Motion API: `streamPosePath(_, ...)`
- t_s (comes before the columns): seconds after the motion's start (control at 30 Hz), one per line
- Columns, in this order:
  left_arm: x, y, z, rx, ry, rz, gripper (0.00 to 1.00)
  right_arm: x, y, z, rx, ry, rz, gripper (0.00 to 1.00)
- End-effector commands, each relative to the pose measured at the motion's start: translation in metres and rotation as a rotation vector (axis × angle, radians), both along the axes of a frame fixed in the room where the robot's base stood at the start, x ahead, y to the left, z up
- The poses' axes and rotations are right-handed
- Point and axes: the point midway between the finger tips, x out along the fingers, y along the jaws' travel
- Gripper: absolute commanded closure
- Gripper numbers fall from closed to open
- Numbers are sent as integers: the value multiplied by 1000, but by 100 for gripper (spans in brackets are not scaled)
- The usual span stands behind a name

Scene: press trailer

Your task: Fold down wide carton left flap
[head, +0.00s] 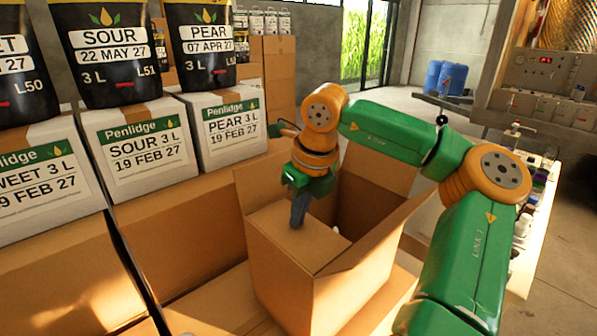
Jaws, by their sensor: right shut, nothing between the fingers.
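The wide carton (277,281) stands open in front of me, with a dark gap visible inside it. One flap (304,243) lies folded inward over the left part of its opening. Another flap (378,240) leans outward at the front right, and a further flap (377,172) stands up at the back. My right gripper (297,222) points down with its fingers shut and empty, its tips at the top of the folded left flap. I cannot tell for sure whether they touch it. My left gripper is not in view.
White Penlidge boxes (137,150) with black pouches (112,50) on top stand in a row at the left. Brown cartons (181,243) sit below them. A bench (540,215) with small bottles runs along the right. Blue drums (446,78) stand far back.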

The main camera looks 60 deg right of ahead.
Motion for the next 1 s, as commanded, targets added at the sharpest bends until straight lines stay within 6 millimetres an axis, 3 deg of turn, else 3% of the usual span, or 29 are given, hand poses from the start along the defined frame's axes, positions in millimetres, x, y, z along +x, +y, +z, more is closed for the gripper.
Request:
streamPosePath(0.1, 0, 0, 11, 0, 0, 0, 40, 0, 0, 11, 0, 0, 0, 100)
streamPosePath(0.4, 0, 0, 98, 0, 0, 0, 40, 0, 0, 104, -1, 0, -1, 100)
streamPosePath(0.5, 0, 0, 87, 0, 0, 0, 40, 0, -1, 117, -4, 1, -6, 100)
streamPosePath(0.7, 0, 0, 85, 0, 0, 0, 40, 0, 0, 147, -1, 0, -1, 100)
streamPosePath(1.0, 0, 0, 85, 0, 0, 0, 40, 0, 0, 148, 0, 0, 0, 100)
